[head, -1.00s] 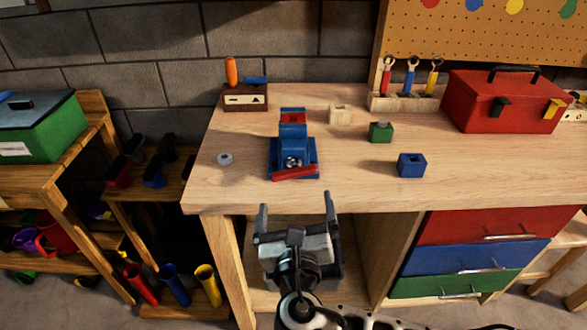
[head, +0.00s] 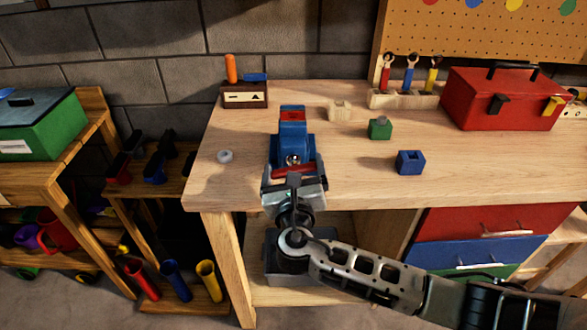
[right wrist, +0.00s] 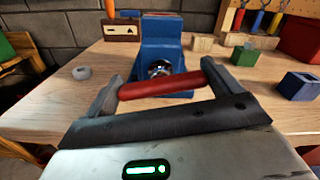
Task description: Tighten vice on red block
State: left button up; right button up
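The blue vice (head: 292,130) stands near the front edge of the workbench, its red handle bar facing me. The red block (head: 292,113) sits at the top of the vice, between its jaws; whether both jaws touch it I cannot tell. My right gripper (head: 294,176) is at the front of the vice. In the right wrist view, the open fingers (right wrist: 160,84) stand at either end of the red handle bar (right wrist: 160,88), which lies slightly tilted between them. I cannot tell whether the fingertips touch it. My left gripper is not in view.
On the workbench (head: 350,185) are a grey ring (head: 225,156), a pale wooden block (head: 340,111), a green block (head: 380,128) and a blue block (head: 411,162). A red toolbox (head: 500,98) stands at the back right. The bench front right of the vice is clear.

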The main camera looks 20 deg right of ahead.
jog(key=shift+c, duration=1.1)
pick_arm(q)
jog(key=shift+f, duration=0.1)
pick_arm(e)
jog(key=shift+f, duration=0.1)
jog(key=m+b, duration=0.1)
jog(key=m, duration=0.4)
jog(key=m+b, duration=0.1)
jog(key=m, duration=0.1)
jog(key=shift+f+m, duration=0.2)
jog(key=shift+m, duration=0.1)
jog(key=shift+m+b, duration=0.3)
jog(key=shift+m, duration=0.1)
jog(key=shift+d+m+b, duration=0.1)
jog(key=shift+m+b, duration=0.45)
jog(key=shift+m, duration=0.65)
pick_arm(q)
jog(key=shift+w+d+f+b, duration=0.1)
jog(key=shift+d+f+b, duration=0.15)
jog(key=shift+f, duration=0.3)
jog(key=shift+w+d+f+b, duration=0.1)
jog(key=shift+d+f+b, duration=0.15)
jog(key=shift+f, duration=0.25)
pick_arm(e)
jog(key=shift+s+m, duration=0.1)
jog(key=shift+m, duration=1.1)
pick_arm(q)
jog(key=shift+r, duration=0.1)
